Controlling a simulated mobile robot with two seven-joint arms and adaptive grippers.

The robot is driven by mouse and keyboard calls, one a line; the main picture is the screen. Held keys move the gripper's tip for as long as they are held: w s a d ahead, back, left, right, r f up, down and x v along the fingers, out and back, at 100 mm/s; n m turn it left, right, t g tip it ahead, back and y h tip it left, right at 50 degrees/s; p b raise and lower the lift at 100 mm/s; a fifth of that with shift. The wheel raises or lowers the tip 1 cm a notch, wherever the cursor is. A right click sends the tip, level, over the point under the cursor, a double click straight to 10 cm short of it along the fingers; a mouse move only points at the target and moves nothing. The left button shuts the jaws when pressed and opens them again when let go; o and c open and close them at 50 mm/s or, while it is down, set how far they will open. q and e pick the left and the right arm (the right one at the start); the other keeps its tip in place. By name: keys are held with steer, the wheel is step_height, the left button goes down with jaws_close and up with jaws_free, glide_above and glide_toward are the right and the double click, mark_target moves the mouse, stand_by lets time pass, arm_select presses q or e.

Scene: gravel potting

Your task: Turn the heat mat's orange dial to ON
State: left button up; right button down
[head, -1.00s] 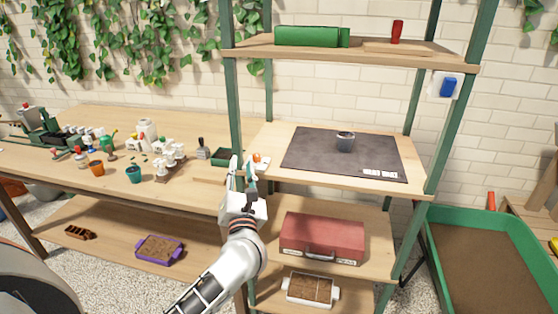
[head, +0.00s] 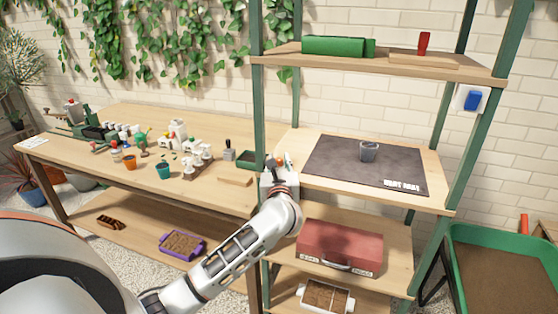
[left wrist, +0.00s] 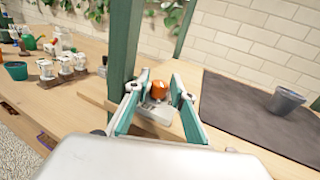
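The heat mat (head: 320,160) is a dark sheet on the shelf's middle board, with a small grey pot (head: 369,151) on it. In the left wrist view, the orange dial (left wrist: 159,88) sits on a small pale control box (left wrist: 156,113) at the board's left end, beside the mat. My left gripper (left wrist: 160,81) is open, its teal fingers on either side of the dial. I cannot tell whether they touch it. In the head view my left gripper (head: 282,163) mostly hides the box. The dial's setting is unreadable. My right gripper is out of view.
A green shelf post (left wrist: 124,50) stands close to the left of my left gripper. The potting bench (head: 215,130) with pots and bottles lies to the left. A red case (head: 340,247) sits on the board below. The mat's front area is clear.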

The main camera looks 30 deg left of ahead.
arm_select(q)
steer(key=shift+w+a, duration=0.2)
steer(key=shift+w, duration=0.05)
jaws_close()
